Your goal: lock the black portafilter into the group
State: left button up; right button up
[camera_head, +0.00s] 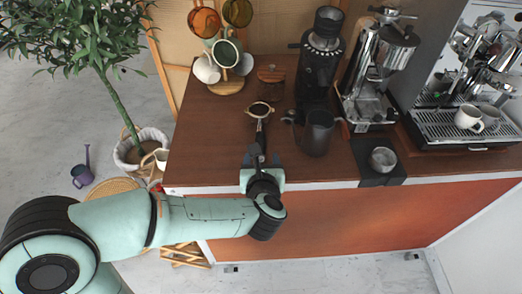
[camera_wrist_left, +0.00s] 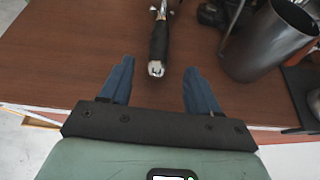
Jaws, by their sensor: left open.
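The black portafilter (camera_head: 260,111) lies on the brown counter left of the dark jug, its basket away from me and its handle toward me. Its black handle (camera_wrist_left: 158,40) shows at the top of the left wrist view; the basket is outside that view. My left gripper (camera_head: 258,153) is over the front of the counter. Its blue fingers (camera_wrist_left: 158,68) are open and empty, with the handle's end just ahead, roughly centred between the tips. The chrome espresso machine (camera_head: 488,52) stands at the far right; I cannot clearly make out its group.
A dark jug (camera_head: 318,133) stands right of the portafilter. A metal cup (camera_head: 382,159) sits on a black mat, a white cup (camera_head: 468,117) on the drip tray. A mug tree (camera_head: 227,86) stands at the back left.

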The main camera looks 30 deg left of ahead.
aim_at(261, 146)
pick_arm(q)
jog(key=shift+b+x, duration=0.5)
jog(key=shift+x, duration=3.55)
jog(key=shift+a, duration=0.15)
jog(key=shift+b, duration=0.3)
grip_shut()
jog(key=shift+r+p, duration=1.75)
jog(key=shift+r, duration=1)
jog(key=shift+f, duration=0.1)
